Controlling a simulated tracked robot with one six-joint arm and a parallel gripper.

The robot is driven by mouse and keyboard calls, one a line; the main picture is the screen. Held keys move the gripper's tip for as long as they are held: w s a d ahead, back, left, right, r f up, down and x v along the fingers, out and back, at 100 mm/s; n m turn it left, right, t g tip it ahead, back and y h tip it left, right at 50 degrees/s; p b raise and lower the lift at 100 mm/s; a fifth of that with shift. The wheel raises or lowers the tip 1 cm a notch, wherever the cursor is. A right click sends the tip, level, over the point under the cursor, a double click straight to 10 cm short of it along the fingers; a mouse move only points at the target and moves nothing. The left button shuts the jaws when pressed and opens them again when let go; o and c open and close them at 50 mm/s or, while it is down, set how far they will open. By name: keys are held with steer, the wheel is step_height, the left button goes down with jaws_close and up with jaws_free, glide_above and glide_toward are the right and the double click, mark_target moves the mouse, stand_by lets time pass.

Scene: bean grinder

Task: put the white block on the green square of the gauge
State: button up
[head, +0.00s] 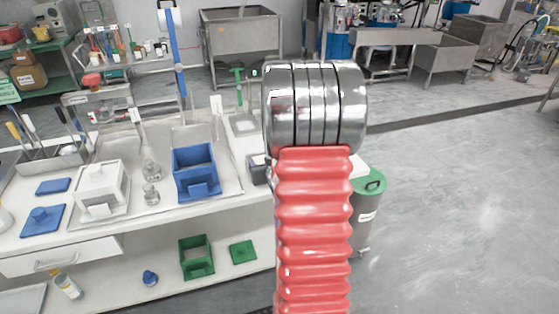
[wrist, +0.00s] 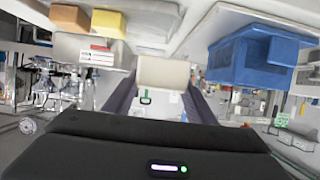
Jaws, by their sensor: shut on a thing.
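In the wrist view, a cream-white block (wrist: 163,74) sits between the two dark fingers of my gripper (wrist: 162,90). The gripper is shut on it, and the block's sides touch the fingers. In the head view, my red ribbed arm with chrome rings fills the middle, and neither the gripper nor the held block shows. A green flat piece (head: 242,252) and a green open box (head: 196,258) stand on the lower shelf at the left. I cannot make out which thing is the gauge or its green square.
A tall blue post (head: 174,50) stands behind. A grey bin with a green lid (head: 370,184) is right of my arm. The right floor is clear.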

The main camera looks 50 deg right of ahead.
steer(key=w+a+r+n+y, duration=0.1)
steer(key=w+a+n+y, duration=0.1)
steer(key=a, duration=1.1)
steer(key=w+a+r+n+t+y, duration=0.1)
steer(key=w+a, duration=0.4)
steer(key=a, duration=0.9)
steer(key=w+a+r+n+y, duration=0.1)
steer(key=w+a+n+y, duration=0.2)
steer(key=a, duration=1.1)
steer(key=shift+w+r+t+y, duration=0.2)
steer(key=shift+w+t+y, duration=0.2)
steer(key=shift+w, duration=0.15)
steer(key=shift+a, duration=0.1)
